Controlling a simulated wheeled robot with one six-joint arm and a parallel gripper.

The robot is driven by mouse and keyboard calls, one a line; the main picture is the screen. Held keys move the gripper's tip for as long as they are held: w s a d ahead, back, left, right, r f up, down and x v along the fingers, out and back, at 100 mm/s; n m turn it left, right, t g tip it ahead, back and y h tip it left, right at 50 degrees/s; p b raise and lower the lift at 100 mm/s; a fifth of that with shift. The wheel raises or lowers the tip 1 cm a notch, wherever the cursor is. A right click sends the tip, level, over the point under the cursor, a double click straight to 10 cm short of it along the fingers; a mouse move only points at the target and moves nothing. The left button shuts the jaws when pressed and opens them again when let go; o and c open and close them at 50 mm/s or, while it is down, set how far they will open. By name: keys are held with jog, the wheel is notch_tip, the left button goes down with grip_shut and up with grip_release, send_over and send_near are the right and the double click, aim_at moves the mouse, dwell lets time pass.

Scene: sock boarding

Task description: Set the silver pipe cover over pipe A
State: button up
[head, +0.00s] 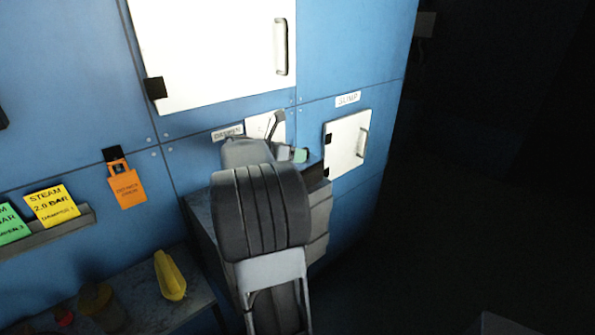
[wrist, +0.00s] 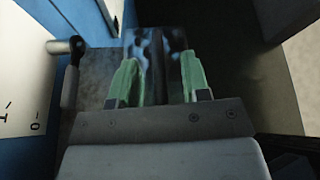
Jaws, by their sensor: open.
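My gripper (wrist: 160,66) is open in the wrist view, its two green fingers apart. A shiny grey-blue surface with a dark vertical band (wrist: 160,44) shows between and beyond the fingertips; I cannot tell whether it is the silver pipe cover, or whether the fingers touch it. In the head view my arm hides most of the gripper, and only a bit of green fingertip (head: 300,155) shows right of the damper plate. I cannot pick out the silver pipe cover or pipe A for certain in either view.
A lever (head: 275,122) stands on the damper plate close to my gripper; a dark-gripped lever (wrist: 70,80) is left of the fingers. The sump door (head: 347,143) is shut. A grey cabinet (head: 317,222) is behind my arm. A shelf (head: 185,300) holds a yellow object (head: 170,277).

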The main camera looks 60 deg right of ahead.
jog(key=shift+c, duration=0.4)
grip_shut()
dwell(0.4)
